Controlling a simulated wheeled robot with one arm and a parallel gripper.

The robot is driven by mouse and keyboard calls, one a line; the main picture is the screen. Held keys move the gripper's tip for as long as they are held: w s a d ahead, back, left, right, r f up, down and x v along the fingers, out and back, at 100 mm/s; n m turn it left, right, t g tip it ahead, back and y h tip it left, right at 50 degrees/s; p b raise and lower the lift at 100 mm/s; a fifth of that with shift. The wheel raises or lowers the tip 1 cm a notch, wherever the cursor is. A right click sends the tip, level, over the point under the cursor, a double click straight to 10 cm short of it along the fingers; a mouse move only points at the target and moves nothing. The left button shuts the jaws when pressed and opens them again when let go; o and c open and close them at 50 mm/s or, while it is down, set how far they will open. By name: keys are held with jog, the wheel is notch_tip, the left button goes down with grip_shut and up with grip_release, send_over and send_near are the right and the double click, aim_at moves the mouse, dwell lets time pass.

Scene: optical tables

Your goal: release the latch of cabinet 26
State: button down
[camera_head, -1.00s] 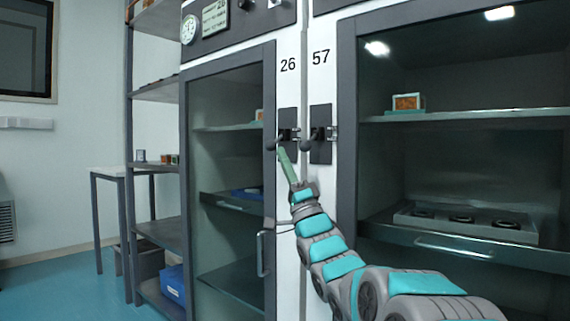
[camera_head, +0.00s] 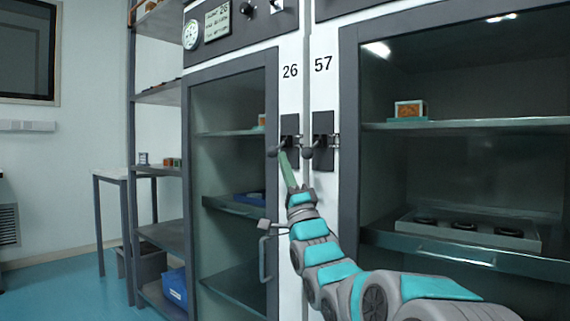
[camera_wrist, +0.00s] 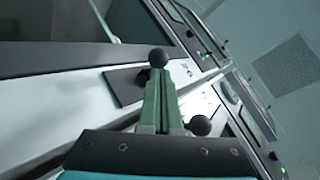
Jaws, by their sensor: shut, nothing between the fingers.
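Cabinet 26 (camera_head: 290,90) is the left one of two adjoining cabinets, and its glass door looks shut. Its latch (camera_head: 290,125) is a black plate on the white post with a lever ending in a dark ball knob (camera_head: 272,152). My gripper (camera_head: 284,155) has green fingers, shut and empty, pointing up with the tips close beside this knob. In the wrist view the fingertips (camera_wrist: 160,76) lie just below a ball knob (camera_wrist: 158,57), overlapping its lever. I cannot tell whether they touch.
Cabinet 57's latch (camera_head: 322,138) sits close on the right; a second knob (camera_wrist: 200,125) shows right of my fingers in the wrist view. A door handle (camera_head: 264,260) is below, left of my wrist. An open shelf rack (camera_head: 130,150) stands left.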

aim_at(277, 148)
jog(key=r+m+h+p, duration=0.1)
jog(key=m+h+p, duration=0.1)
jog(key=m+h, duration=0.1)
jog(key=s+a+r+m+h+p, duration=0.1)
jog(key=m+h+p, duration=0.1)
jog(key=m+h, duration=0.1)
jog(key=r+m+h+p, duration=0.1)
jog(key=m+h+p, duration=0.1)
jog(key=m+h, duration=0.1)
jog(key=shift+s+a+r+m+h, duration=0.25)
jog(key=shift+s+r+m+h, duration=0.15)
jog(key=shift+m, duration=0.2)
jog(key=m+g+h+p, duration=0.1)
jog(key=m+h+p, duration=0.1)
jog(key=p, duration=0.1)
jog(key=shift+r+m+g+h, duration=0.15)
jog(key=shift+m+g+h, duration=0.15)
jog(key=shift+m, duration=0.1)
jog(key=shift+s, duration=0.1)
